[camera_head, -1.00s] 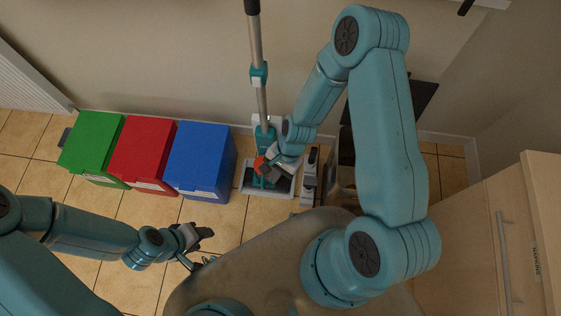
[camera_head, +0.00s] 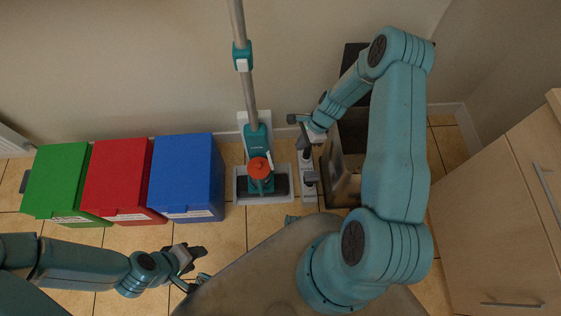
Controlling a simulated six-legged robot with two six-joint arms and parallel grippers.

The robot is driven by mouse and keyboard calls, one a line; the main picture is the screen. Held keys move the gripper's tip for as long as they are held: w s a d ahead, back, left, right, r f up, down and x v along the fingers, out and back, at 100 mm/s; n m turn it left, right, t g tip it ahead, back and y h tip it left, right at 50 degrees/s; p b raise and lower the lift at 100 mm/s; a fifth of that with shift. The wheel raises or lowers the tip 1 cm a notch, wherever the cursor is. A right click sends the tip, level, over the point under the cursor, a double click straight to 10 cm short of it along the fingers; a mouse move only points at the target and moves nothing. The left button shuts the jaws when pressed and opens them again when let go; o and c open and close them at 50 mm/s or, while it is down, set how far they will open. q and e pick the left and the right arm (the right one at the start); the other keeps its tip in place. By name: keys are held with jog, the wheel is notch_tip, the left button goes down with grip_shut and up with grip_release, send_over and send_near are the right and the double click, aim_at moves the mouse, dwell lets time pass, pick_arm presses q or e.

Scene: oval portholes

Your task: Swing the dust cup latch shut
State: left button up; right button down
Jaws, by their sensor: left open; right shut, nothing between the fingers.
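A teal stick vacuum (camera_head: 253,140) stands upright on its base against the wall. An orange-red round part (camera_head: 259,168), seemingly its dust cup, sits low on the front. The latch is too small to tell apart, so I cannot see whether it stands open or shut. My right gripper (camera_head: 297,119) is shut and empty, to the right of the vacuum body and above the orange-red part in the picture, apart from it. My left gripper (camera_head: 203,264) is open and empty over the floor, low and left of the vacuum, near my own body.
Green (camera_head: 68,180), red (camera_head: 118,178) and blue (camera_head: 187,175) bins stand left of the vacuum. A narrow grey-white item (camera_head: 307,178) and an open brown box (camera_head: 343,170) stand right of it. A wooden cabinet (camera_head: 500,220) is at the right.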

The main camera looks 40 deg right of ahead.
jog(key=b, duration=0.3)
send_near(270, 160)
jog(key=s+d+f, duration=0.2)
jog(key=s+f, duration=0.2)
jog(key=f, duration=0.1)
pick_arm(q)
notch_tip(270, 160, down, 3)
jog(key=shift+s+d+r, duration=0.1)
pick_arm(e)
jog(key=a, duration=0.2)
jog(key=w+a+r, duration=0.1)
jog(key=a, duration=0.1)
